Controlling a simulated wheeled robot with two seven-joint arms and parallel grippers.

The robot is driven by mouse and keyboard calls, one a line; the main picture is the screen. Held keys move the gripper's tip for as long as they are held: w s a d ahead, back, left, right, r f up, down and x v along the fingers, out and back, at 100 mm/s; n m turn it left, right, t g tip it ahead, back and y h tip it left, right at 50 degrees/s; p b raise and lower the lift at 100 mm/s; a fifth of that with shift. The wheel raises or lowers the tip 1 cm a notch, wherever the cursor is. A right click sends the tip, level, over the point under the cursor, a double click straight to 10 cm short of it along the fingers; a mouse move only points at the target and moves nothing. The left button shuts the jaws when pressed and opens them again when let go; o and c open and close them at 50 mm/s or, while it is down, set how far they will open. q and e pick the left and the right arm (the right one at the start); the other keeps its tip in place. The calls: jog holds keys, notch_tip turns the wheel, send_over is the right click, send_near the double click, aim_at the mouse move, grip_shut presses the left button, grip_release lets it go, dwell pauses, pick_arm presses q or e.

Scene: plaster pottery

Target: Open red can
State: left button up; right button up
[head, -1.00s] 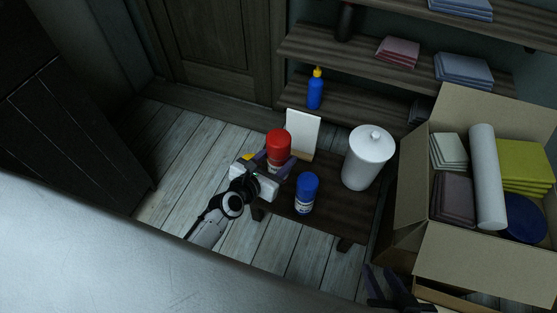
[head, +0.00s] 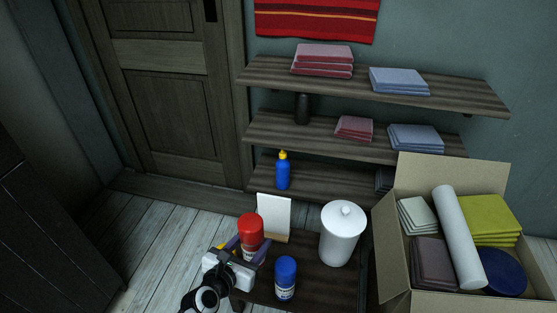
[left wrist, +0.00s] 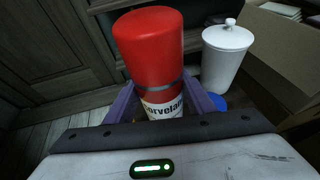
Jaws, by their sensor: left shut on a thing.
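The red can (head: 250,233) stands upright on a low dark wooden table (head: 325,289), with its red lid on. It also shows large in the left wrist view (left wrist: 150,55), with a white label partly covered by the gripper. My left gripper (head: 247,249) is shut on the red can, one purple finger on each side of its body below the lid. The left wrist view shows the same fingers (left wrist: 164,104) around the can. My right gripper is out of view.
A blue-lidded can (head: 286,279) stands just right of the red can. A white lidded canister (head: 342,235) and a white board (head: 273,216) are behind. An open cardboard box (head: 392,251) is at the right. Wall shelves (head: 272,124) hold folded cloths and a blue bottle (head: 283,172).

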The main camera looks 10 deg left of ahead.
pick_arm(q)
jog(key=shift+w+r, duration=0.1)
jog(key=shift+r, duration=0.05)
